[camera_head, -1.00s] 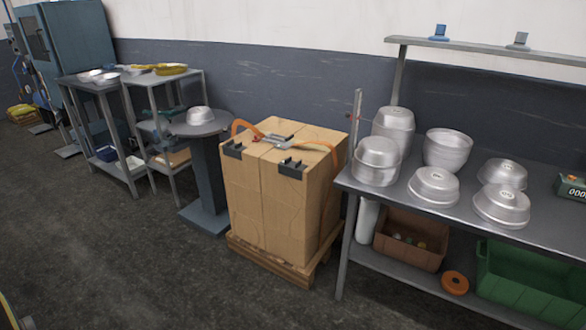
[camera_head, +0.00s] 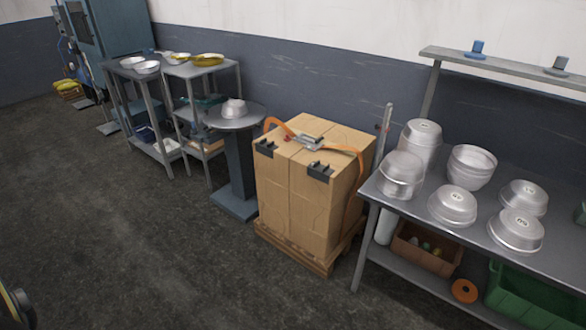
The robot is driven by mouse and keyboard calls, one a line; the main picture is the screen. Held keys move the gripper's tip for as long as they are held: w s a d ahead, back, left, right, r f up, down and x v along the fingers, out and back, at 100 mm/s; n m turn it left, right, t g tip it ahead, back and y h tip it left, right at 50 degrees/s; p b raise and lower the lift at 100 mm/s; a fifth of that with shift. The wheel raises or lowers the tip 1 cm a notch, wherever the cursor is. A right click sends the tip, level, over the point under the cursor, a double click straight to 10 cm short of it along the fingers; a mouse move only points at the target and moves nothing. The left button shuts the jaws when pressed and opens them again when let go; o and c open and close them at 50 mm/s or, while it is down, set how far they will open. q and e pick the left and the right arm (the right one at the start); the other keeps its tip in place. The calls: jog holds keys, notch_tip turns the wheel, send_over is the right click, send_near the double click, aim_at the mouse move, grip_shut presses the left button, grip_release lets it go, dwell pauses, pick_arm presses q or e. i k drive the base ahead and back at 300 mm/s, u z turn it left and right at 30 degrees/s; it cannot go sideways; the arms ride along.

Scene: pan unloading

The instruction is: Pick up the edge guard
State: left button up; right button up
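Two black edge guards sit on the top front edge of a stack of cardboard boxes (camera_head: 287,203). One edge guard (camera_head: 265,148) is near the left front corner and the other edge guard (camera_head: 319,171) is further right. An orange strap (camera_head: 342,148) with a metal buckle (camera_head: 311,142) lies loosely over the top of the boxes. Neither of my grippers is in view.
The boxes stand on a wooden pallet (camera_head: 292,247). A round pedestal table (camera_head: 237,117) with a metal pan stands close on the left. A steel bench (camera_head: 480,236) with several metal pans stands on the right. The floor (camera_head: 130,235) in front is open.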

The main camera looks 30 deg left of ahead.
aim_at(321, 172)
jog(key=u, duration=1.6)
jog(key=i, duration=2.45)
jog(key=z, duration=2.95)
